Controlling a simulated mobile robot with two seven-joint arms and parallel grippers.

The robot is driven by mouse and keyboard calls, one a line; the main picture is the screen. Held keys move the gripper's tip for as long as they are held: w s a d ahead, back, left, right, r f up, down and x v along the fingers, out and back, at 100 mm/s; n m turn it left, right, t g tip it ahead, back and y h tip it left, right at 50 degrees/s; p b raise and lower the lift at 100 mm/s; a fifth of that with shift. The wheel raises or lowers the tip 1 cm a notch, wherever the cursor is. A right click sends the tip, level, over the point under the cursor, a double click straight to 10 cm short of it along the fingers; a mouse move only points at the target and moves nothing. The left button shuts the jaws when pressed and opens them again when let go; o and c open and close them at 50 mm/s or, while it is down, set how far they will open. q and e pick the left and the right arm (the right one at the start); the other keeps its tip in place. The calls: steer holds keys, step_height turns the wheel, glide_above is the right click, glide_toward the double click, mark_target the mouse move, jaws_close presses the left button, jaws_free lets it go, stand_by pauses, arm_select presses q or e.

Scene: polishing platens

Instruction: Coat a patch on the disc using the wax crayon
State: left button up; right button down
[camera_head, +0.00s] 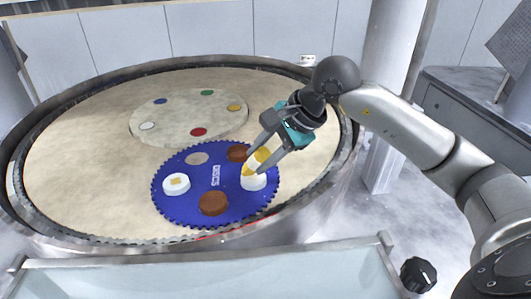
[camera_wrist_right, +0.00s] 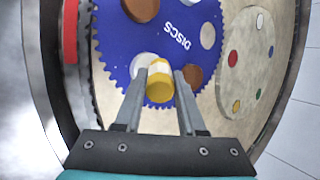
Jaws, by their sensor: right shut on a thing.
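My right gripper (camera_head: 262,150) is shut on the wax crayon (camera_head: 258,161), a yellow stick with a white band. It holds the crayon tilted, its lower end at a white disc (camera_head: 254,183) on the right of the blue toothed carrier (camera_head: 220,176). Whether the tip touches, I cannot tell. A little yellow shows at the crayon's foot; I cannot tell tip from coating. In the right wrist view the crayon (camera_wrist_right: 159,82) sits between the fingers (camera_wrist_right: 160,98) and partly hides the white disc (camera_wrist_right: 142,63). Another white disc (camera_head: 176,183) at the left bears a small yellowish patch. My left gripper is out of view.
The carrier also holds brown discs (camera_head: 213,204) (camera_head: 238,152) and an empty-looking round spot (camera_head: 197,158). A pale round plate (camera_head: 180,115) with several coloured dots lies behind. A raised metal rim (camera_head: 85,243) surrounds the beige platen (camera_head: 75,140).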

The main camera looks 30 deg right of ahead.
steer(key=shift+r+p, duration=1.95)
steer(key=shift+r, duration=1)
steer(key=shift+r+p, duration=1)
steer(key=shift+r, duration=0.55)
steer(key=shift+f, duration=0.1)
steer(key=shift+w+a+f+b, duration=0.1)
steer(key=shift+w+f+b, duration=0.05)
steer(key=shift+f+b, duration=0.8)
steer(key=shift+r, duration=0.1)
